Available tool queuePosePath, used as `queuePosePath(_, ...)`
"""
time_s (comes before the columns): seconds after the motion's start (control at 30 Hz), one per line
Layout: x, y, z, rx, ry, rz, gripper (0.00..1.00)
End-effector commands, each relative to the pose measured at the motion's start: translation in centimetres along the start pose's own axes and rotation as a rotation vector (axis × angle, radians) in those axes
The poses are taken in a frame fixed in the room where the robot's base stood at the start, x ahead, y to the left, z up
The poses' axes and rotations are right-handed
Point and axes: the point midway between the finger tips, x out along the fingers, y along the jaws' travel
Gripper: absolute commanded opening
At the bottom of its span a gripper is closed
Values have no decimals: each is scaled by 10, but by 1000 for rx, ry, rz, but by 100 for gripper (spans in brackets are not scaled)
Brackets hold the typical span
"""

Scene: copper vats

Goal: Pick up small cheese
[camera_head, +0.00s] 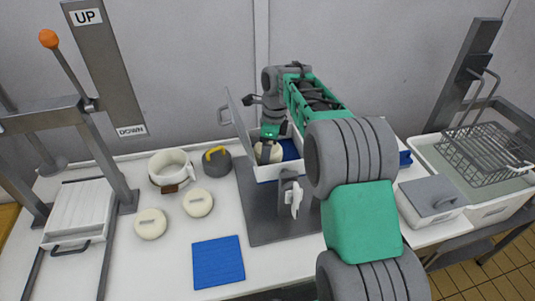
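A pale round cheese (277,153) sits in an open white-walled box with a blue bottom (291,150) at the middle of the table. My gripper (266,153) points down right at this cheese and hides part of it. I cannot tell whether the fingers are open or shut, or whether they touch the cheese. Two more round pale cheeses, a front one (150,224) and one behind it (198,203), lie on the white table at left.
An upright grey lid (238,125) stands left of the box. A white ring mould (169,167) and a dark weight with a yellow handle (216,160) stand at left. A blue mat (218,262) lies in front. A lidded container (432,197) and wire basket (488,153) are at right.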

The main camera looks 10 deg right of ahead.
Motion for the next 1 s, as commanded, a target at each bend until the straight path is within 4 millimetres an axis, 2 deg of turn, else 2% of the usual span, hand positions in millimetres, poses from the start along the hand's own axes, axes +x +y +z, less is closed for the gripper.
queuePosePath(0.07, 0, 0, 0, 0, 0, 0, 84)
queuePosePath(0.9, -1, 0, 0, 0, 0, -2, 16)
queuePosePath(1.0, -1, 0, 0, 0, 0, -2, 15)
